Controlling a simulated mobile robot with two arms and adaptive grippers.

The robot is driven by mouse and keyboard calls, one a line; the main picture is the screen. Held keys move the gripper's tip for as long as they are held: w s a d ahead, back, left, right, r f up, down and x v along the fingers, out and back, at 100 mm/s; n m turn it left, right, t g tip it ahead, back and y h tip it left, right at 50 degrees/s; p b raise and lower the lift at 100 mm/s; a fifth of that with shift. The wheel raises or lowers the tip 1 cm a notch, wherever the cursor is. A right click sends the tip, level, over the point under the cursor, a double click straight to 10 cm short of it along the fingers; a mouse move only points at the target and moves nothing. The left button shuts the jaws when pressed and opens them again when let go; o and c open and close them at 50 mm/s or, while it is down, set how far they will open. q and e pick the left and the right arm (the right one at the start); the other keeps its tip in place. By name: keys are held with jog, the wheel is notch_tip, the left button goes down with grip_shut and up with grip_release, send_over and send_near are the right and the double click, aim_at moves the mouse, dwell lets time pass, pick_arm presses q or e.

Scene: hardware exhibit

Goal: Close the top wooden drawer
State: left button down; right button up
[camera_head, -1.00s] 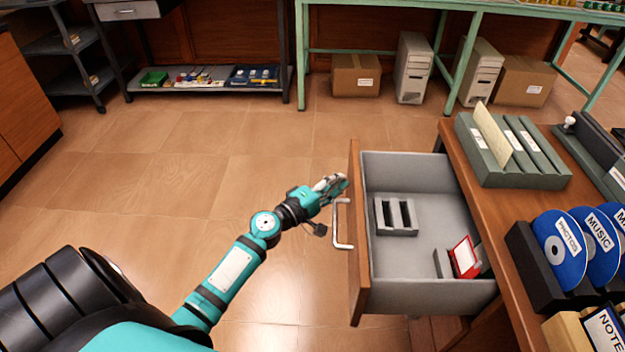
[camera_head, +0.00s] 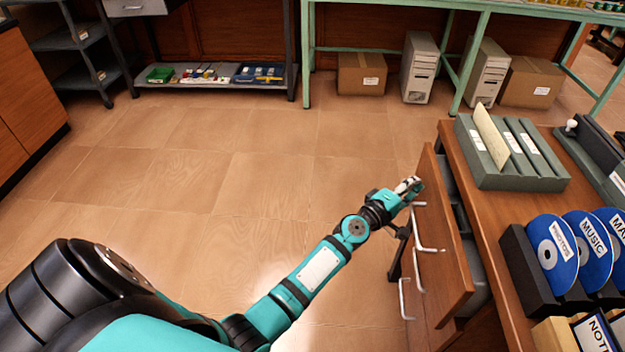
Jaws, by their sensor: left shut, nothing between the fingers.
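The top wooden drawer (camera_head: 447,260) is open only a little, with a narrow strip of its grey inside showing between its front and the desk (camera_head: 481,210). Its metal handle (camera_head: 424,236) is on the front's left face. My left gripper (camera_head: 412,186) is shut and empty, at the far end of the drawer front and seemingly against it; exact contact cannot be told. My right gripper is not in view.
Lower drawers with metal handles (camera_head: 405,300) sit below. On the desk stand a green file holder (camera_head: 510,170) and a rack of blue discs (camera_head: 555,255). The tiled floor (camera_head: 200,210) left of the drawer is clear.

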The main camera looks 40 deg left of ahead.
aim_at(427, 186)
pick_arm(q)
jog(key=w+d, duration=0.2)
jog(key=d, duration=0.1)
jog(key=shift+w+d, duration=0.4)
jog(key=shift+d, duration=0.45)
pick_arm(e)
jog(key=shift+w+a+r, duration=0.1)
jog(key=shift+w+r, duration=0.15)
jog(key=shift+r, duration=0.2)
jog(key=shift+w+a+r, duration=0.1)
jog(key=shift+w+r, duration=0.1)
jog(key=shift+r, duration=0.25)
pick_arm(q)
jog(key=shift+w+d+r, duration=0.1)
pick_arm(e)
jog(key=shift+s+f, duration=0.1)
